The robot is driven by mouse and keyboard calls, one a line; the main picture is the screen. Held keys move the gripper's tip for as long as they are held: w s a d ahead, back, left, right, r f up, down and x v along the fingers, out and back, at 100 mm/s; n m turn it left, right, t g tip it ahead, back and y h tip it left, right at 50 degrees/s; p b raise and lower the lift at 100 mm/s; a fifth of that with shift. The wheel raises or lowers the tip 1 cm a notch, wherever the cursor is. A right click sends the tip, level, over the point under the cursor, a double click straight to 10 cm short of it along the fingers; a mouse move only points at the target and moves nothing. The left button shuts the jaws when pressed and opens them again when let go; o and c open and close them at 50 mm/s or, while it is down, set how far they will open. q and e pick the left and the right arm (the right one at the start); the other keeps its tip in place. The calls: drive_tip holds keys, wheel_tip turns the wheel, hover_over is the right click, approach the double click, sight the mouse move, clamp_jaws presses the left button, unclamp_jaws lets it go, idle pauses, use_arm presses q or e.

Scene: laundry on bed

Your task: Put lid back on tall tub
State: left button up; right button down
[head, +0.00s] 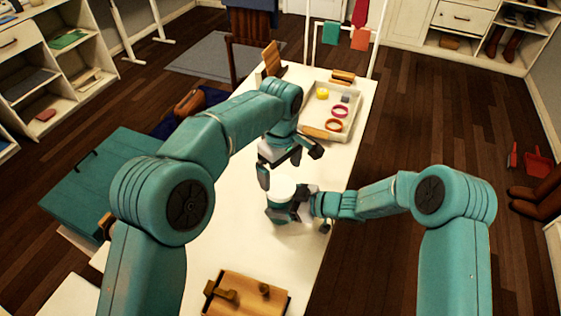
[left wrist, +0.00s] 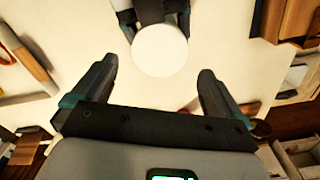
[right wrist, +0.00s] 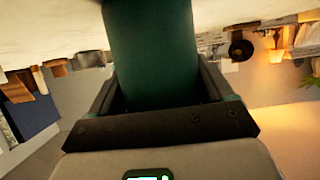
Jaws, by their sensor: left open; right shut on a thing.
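The tall tub (right wrist: 152,45) is a teal cylinder between the fingers of my right gripper (head: 287,209), which is shut on its side. A white round lid (head: 282,187) shows at the top of the tub; in the left wrist view it is a plain white disc (left wrist: 160,50). It appears to sit on the tub's mouth, but I cannot tell whether it is fully seated. My left gripper (head: 280,167) is open and empty just above and behind the lid, its fingertips apart from it. The tub's lower part is mostly hidden by the right gripper in the head view.
A white tray (head: 318,87) with rings and small items lies farther back on the white table (head: 235,225). A wooden box (head: 247,293) sits at the near edge. A teal case (head: 105,180) is at the left. Bare tabletop lies between the tub and the wooden box.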

sight(281, 186)
use_arm(q)
drive_tip(key=shift+f, duration=2.8)
drive_tip(key=c, duration=1)
drive_tip(key=m, duration=0.3)
drive_tip(key=shift+c, duration=0.2)
drive_tip(key=o, duration=1)
drive_tip(key=shift+o, duration=0.2)
drive_tip(key=shift+r, duration=2.3)
